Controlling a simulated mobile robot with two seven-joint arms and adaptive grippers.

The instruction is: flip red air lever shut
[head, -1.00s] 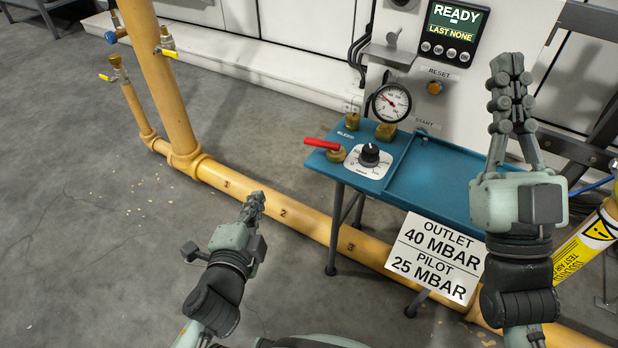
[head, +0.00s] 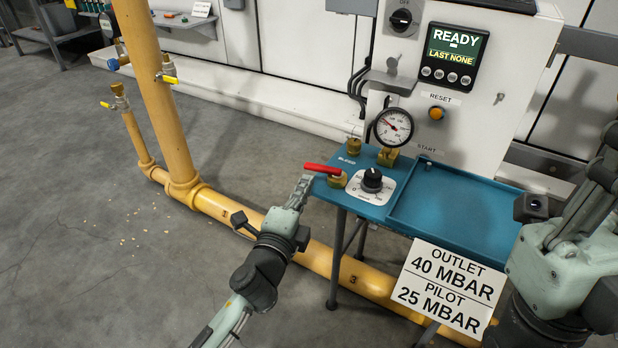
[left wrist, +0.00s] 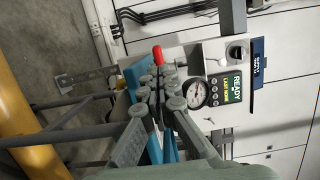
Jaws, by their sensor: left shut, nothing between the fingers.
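The red air lever (head: 322,168) sits on a brass valve (head: 337,180) at the left edge of the blue bench (head: 455,229). Its handle points left, out past the bench edge. My left gripper (head: 304,184) is shut and empty, its fingertips just below and left of the handle; whether they touch it I cannot tell. In the left wrist view the red handle tip (left wrist: 157,54) shows just beyond the closed fingers (left wrist: 154,84), and the valve is hidden. My right gripper (head: 600,170) is at the right edge, its fingertips partly cut off.
A black knob (head: 372,180) on a white dial stands right of the lever. A pressure gauge (head: 394,126) and a brass bleed valve (head: 354,146) are behind it. The panel display (head: 456,55) reads READY, LAST NONE. A yellow pipe (head: 215,205) runs along the floor at left.

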